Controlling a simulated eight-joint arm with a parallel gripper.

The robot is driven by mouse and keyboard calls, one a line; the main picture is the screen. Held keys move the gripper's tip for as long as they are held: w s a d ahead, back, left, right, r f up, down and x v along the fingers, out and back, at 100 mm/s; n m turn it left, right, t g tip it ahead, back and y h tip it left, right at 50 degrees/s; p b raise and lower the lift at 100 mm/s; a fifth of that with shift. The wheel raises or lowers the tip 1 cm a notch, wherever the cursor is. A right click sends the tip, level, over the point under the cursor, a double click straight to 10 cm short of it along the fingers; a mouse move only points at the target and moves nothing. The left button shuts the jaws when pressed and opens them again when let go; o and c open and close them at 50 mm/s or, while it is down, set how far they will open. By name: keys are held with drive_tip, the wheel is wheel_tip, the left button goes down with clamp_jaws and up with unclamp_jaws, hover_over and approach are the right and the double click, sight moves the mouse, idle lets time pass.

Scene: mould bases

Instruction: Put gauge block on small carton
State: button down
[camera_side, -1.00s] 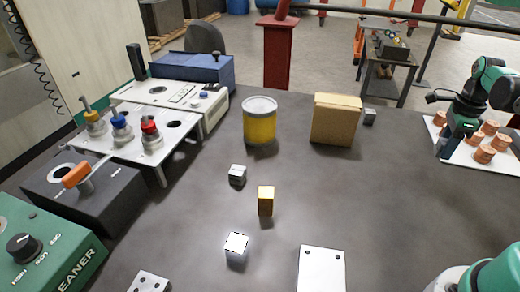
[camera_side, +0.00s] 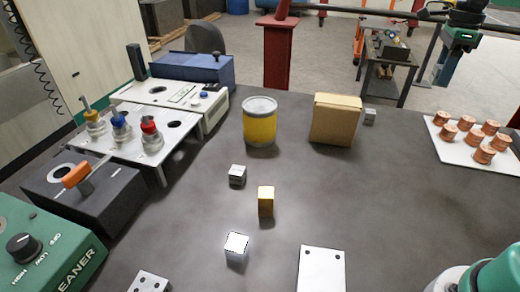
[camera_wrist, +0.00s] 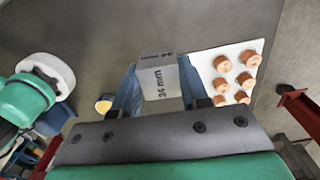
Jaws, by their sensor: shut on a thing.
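The gauge block (camera_wrist: 158,80), a pale grey block marked "34 mm", is clamped between the two blue fingers of my gripper (camera_wrist: 157,82) in the wrist view. In the side view my gripper (camera_side: 443,78) is raised at the upper right, above and behind the white plate, and the block cannot be made out there. The small carton (camera_side: 335,120), a tan box, stands upright at the back middle of the table, left of my gripper and apart from it.
A white plate (camera_side: 455,152) holds several copper cylinders (camera_side: 484,154). A yellow can (camera_side: 260,122) stands left of the carton. Small metal cubes (camera_side: 237,176) and an orange block (camera_side: 265,201) lie in the middle and front. A grey cube (camera_side: 369,116) sits right of the carton. The right-middle table is clear.

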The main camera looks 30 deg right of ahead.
hover_over(350, 108)
drive_tip(key=f, duration=0.1)
wheel_tip(350, 108, down, 4)
drive_tip(key=shift+r+n, duration=0.1)
drive_tip(key=shift+n, duration=0.3)
drive_tip(key=shift+s+f, duration=0.1)
drive_tip(key=shift+f, duration=2.15)
drive_tip(key=shift+f, duration=0.15)
drive_tip(key=shift+c, duration=2.2)
unclamp_jaws()
